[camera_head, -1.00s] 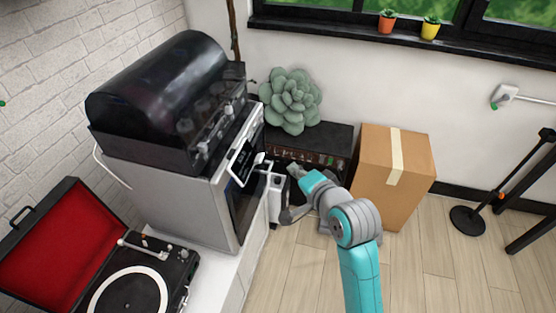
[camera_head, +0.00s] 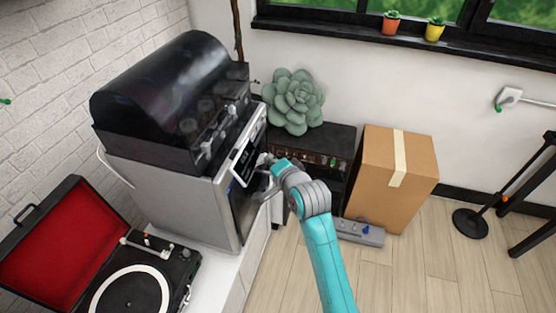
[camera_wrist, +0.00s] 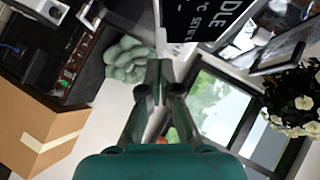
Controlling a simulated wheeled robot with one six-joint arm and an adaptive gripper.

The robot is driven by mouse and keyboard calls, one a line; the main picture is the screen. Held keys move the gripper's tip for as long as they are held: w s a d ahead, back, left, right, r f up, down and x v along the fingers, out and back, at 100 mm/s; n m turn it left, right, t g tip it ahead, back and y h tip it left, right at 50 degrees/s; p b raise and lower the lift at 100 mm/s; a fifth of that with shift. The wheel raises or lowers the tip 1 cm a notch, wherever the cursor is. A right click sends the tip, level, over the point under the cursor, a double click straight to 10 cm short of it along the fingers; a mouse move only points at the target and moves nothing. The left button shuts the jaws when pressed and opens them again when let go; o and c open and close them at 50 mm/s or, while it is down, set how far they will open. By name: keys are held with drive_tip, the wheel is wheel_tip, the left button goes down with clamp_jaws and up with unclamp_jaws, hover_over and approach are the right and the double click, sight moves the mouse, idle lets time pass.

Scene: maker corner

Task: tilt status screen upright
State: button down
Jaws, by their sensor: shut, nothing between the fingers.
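The status screen (camera_head: 244,161) is a small dark panel with a pale edge, fixed to the front upper corner of the grey machine (camera_head: 175,198). It leans at a slant. In the wrist view the screen (camera_wrist: 212,14) shows large white text at the top, just beyond and right of the fingertips. My gripper (camera_wrist: 158,72) is shut and empty, its two fingertips together. In the head view my gripper (camera_head: 266,172) is just right of the screen, partly hidden by my wrist. I cannot tell whether it touches the screen.
A black hood (camera_head: 165,100) sits on the machine. A dark amplifier (camera_head: 322,143) with a succulent (camera_head: 294,102), a cardboard box (camera_head: 390,185) and a grey pedal (camera_head: 360,233) stand right. A turntable (camera_head: 135,290) is at front left.

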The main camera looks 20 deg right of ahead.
idle(0.4)
drive_tip(key=shift+w+a+f+m+t+y, duration=0.3)
drive_tip(key=shift+f+m+t, duration=0.2)
drive_tip(key=shift+f, duration=0.2)
drive_tip(key=shift+w+a+f+m+t+y, duration=0.2)
drive_tip(key=shift+a+f+m+t, duration=0.3)
drive_tip(key=shift+f, duration=0.25)
drive_tip(key=shift+w+a+f+m+t+y, duration=0.25)
drive_tip(key=shift+f+m+t, duration=0.15)
drive_tip(key=shift+f+t, duration=0.25)
drive_tip(key=shift+f, duration=0.1)
